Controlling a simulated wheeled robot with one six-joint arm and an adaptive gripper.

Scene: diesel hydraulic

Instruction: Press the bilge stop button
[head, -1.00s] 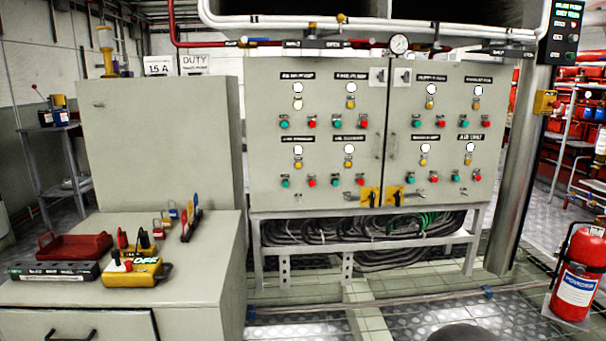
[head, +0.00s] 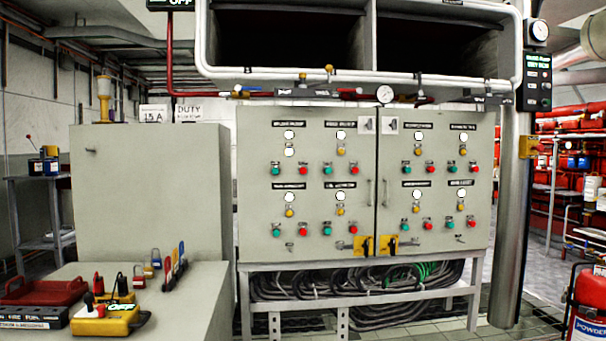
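A grey two-door control cabinet (head: 255,200) stands upright ahead in the head view, closed. The upper red buttons include one at the far left (head: 303,168) and one on the left door's right side (head: 354,167). The lower row has red buttons too, such as one at the left (head: 303,230). The labels are too blurred to tell which group is bilge. My gripper is not in view.
A grey bench (head: 190,305) at lower left holds a red tray (head: 45,291), a yellow box (head: 105,320) and padlocks. A red extinguisher (head: 588,305) stands at lower right, beside a grey pillar (head: 512,220). White pipes (head: 300,76) cross above the cabinet.

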